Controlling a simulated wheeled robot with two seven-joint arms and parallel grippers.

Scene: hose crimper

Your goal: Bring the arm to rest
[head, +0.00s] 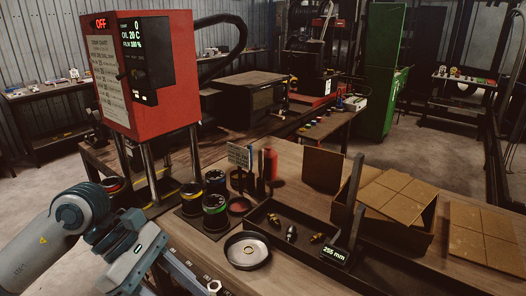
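My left arm comes in from the lower left, and its gripper (136,258) is at the front left edge of the wooden workbench (212,246). The gripper is left of a round metal dish (247,250) and apart from it. I cannot make out its fingertips or whether it is open. My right arm and gripper are not in view. The red crimper (150,70) stands on posts behind my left gripper, and its display reads OFF.
Several round die sets (214,202) stand beside the crimper. A dark tray (275,230) holds several brass fittings (291,232). A green cabinet (383,70) stands behind.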

